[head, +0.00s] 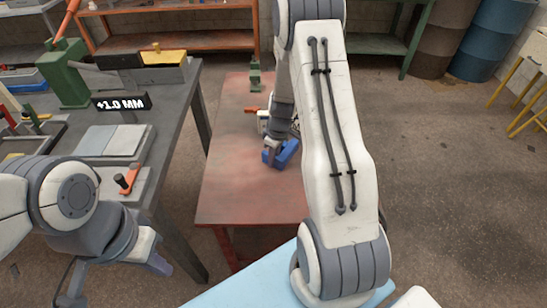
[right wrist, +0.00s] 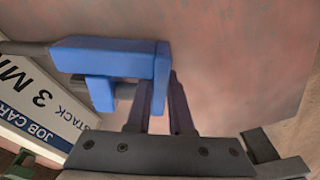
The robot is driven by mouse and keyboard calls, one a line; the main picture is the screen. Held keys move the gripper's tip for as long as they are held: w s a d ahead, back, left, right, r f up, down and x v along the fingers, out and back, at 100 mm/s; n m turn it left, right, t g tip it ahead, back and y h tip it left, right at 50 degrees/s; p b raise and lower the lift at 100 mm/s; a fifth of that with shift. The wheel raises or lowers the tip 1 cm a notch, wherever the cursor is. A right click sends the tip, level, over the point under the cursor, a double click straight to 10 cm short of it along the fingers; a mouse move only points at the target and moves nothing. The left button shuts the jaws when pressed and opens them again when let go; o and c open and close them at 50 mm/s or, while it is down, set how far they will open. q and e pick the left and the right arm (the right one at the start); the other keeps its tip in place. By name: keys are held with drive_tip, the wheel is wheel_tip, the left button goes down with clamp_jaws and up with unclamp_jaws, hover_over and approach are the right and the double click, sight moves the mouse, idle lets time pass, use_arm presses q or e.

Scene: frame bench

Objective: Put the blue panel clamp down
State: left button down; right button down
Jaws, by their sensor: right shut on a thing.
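The blue panel clamp (head: 287,152) is over the red table (head: 240,190) in the head view. It also fills the upper left of the right wrist view (right wrist: 110,58), with a dark bar running out to the left. My right gripper (head: 272,152) is shut on the clamp; its fingers (right wrist: 158,105) meet the clamp's right end in the right wrist view. I cannot tell whether the clamp touches the tabletop. My left gripper (head: 125,275) hangs empty at the lower left, in front of the grey bench; its jaw opening is unclear.
The grey bench (head: 180,130) on the left holds a green device (head: 62,75), plates (head: 110,142) and an orange-handled clamp (head: 127,180). A printed job card (right wrist: 38,100) lies left of the clamp in the wrist view. The red table's near part is clear.

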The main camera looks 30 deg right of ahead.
drive_tip(key=shift+f, duration=0.1)
drive_tip(key=shift+f, duration=0.1)
drive_tip(key=c, duration=1.2)
unclamp_jaws()
drive_tip(key=shift+f+b, duration=0.1)
drive_tip(key=shift+b, duration=0.2)
drive_tip(key=o, duration=0.4)
